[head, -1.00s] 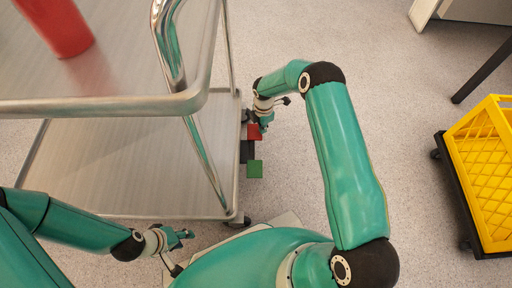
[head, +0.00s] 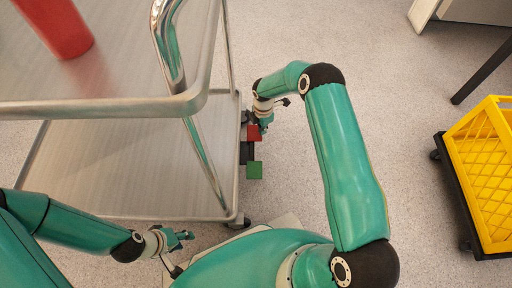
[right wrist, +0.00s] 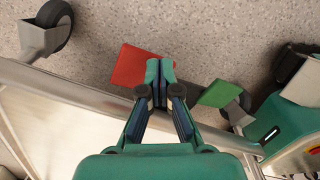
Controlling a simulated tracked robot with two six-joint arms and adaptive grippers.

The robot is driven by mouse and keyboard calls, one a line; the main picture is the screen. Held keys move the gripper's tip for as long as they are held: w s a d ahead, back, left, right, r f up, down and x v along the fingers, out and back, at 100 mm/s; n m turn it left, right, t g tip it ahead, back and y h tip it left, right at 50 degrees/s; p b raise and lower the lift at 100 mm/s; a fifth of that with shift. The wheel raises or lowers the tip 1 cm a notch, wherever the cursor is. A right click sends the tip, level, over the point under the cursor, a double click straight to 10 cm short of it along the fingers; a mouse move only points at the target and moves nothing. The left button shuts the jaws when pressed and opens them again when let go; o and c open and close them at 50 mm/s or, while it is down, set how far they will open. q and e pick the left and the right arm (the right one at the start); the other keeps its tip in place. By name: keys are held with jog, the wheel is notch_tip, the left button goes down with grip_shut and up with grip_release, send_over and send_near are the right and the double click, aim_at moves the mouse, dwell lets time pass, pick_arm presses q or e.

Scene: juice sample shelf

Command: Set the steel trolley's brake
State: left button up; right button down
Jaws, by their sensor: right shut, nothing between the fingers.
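The steel trolley (head: 110,170) stands at the left, with an upper and a lower shelf. At its lower right edge are a red pedal (head: 254,133) and a green pedal (head: 255,170). The right wrist view also shows the red pedal (right wrist: 133,66) and the green pedal (right wrist: 221,94). My right gripper (right wrist: 159,72) is shut and empty. Its fingertips overlap the red pedal's right edge in that view; I cannot tell whether they touch it. My left gripper (head: 184,237) is by the trolley's near edge, apart from the pedals; its fingers are too small to read.
A red container (head: 58,28) stands on the upper shelf. A trolley caster (right wrist: 52,22) shows in the right wrist view. A yellow crate (head: 485,165) on a black wheeled base is at the right. The floor between it and my right arm is clear.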

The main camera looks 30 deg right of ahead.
jog(key=shift+f+b, duration=1.45)
jog(key=shift+f, duration=0.2)
dwell(0.8)
jog(key=shift+r, duration=0.2)
notch_tip(320, 180, up, 7)
jog(key=p, duration=0.4)
jog(key=shift+f, duration=0.1)
dwell(0.5)
